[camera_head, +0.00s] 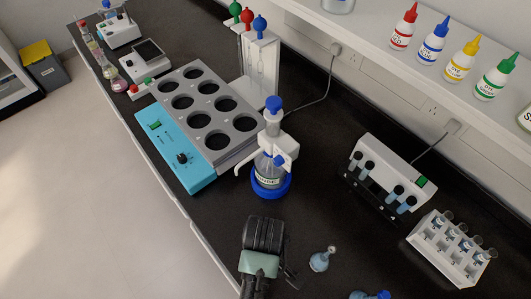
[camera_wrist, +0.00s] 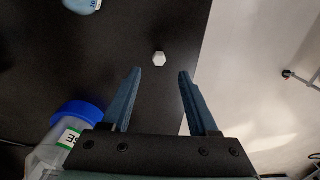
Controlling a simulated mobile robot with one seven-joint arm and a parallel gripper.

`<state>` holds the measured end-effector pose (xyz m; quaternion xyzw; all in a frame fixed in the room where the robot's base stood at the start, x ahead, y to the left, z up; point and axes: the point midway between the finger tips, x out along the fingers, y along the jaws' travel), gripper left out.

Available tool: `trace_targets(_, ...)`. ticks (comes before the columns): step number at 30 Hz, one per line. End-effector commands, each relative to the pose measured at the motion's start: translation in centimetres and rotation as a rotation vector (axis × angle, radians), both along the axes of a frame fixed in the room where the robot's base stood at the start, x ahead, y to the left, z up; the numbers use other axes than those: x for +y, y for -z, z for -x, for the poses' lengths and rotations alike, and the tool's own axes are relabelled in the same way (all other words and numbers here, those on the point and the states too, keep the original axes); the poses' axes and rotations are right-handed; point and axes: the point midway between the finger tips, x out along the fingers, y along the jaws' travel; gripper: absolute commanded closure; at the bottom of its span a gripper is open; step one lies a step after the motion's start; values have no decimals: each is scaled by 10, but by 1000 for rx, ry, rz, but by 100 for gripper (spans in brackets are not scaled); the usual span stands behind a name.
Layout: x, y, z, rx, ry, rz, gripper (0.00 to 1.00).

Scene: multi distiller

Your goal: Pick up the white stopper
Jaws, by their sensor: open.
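The white stopper (camera_wrist: 159,58) is a small pale, faceted piece on the black bench in the wrist view. My gripper (camera_wrist: 160,72) is open and empty, with one dark blue finger on each side in the picture. The stopper shows in line with the gap between the fingers, just beyond the tips. Nothing touches it; its exact depth below the tips is hard to tell. In the head view the stopper is not visible and my arm end covers part of the bench at the lower middle.
A small flask (camera_head: 320,262) sits to the right. The heating block (camera_head: 165,150) and tube racks (camera_head: 445,255) stand farther off. The bench edge runs at the left.

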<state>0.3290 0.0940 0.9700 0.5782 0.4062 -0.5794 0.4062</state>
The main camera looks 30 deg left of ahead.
Motion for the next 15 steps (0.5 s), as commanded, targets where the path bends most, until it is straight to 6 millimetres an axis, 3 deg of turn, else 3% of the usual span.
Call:
trace_targets(4,0,22,0,2,1,0,40)
trace_targets(15,0,50,0,1,1,1,40)
